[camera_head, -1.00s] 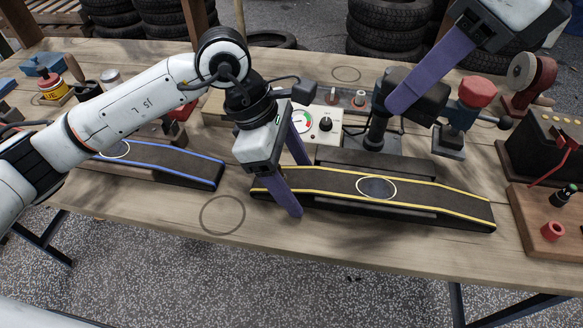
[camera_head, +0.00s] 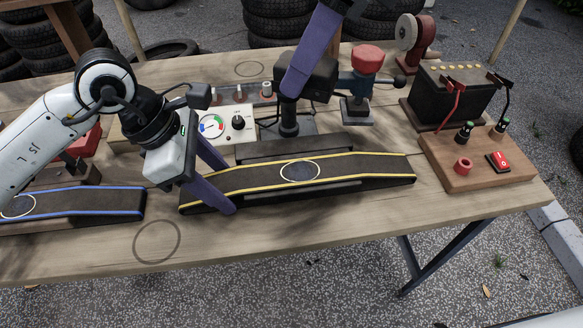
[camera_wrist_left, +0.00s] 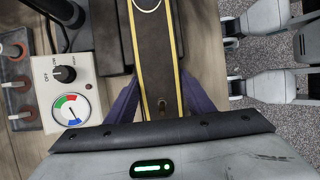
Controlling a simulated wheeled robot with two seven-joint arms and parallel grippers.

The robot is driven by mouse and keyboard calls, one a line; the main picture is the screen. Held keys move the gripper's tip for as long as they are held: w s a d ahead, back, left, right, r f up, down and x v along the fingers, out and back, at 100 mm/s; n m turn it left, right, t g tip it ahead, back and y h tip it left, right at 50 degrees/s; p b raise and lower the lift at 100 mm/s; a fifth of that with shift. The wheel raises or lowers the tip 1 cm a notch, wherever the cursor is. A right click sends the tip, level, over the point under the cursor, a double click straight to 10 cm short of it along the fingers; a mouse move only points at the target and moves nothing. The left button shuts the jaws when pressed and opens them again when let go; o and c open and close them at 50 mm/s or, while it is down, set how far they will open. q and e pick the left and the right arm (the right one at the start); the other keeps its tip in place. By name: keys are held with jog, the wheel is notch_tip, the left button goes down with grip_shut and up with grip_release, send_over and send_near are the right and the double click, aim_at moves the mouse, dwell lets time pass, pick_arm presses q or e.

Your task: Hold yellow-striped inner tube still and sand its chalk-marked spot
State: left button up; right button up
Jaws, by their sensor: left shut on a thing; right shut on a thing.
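The yellow-striped inner tube (camera_head: 350,165) lies flat and dark on a low black stand, its chalk-marked spot (camera_head: 300,171) ringed in white near the middle. My left gripper (camera_head: 208,180) is shut across the tube's left end, one purple finger on each long side. The left wrist view shows the tube (camera_wrist_left: 157,70) running between the fingers (camera_wrist_left: 158,102). My right gripper (camera_head: 296,82) is at the top centre, one purple finger visible against a black upright tool (camera_head: 318,78) behind the tube. The other finger is hidden. The tool's lower end is behind the spot, apart from it.
A blue-striped tube (camera_head: 95,201) lies at the left. A gauge box (camera_head: 228,124) stands behind my left gripper. A red-topped device (camera_head: 357,100), a battery (camera_head: 450,95) and a wooden switch board (camera_head: 470,170) stand at the right. The front table strip is clear.

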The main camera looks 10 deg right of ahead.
jog(key=d+f, duration=0.1)
jog(key=f, duration=0.2)
jog(key=d+f, duration=0.1)
jog(key=f, duration=0.3)
jog(key=d+f, duration=0.1)
jog(key=f, duration=0.3)
jog(key=shift+d+f, duration=0.1)
jog(key=shift+d, duration=0.2)
jog(key=shift+f, duration=1.95)
jog(key=shift+f, duration=1)
jog(key=shift+a, duration=0.1)
jog(key=shift+a+r, duration=0.1)
jog(key=shift+a, duration=3.6)
jog(key=shift+d, duration=0.1)
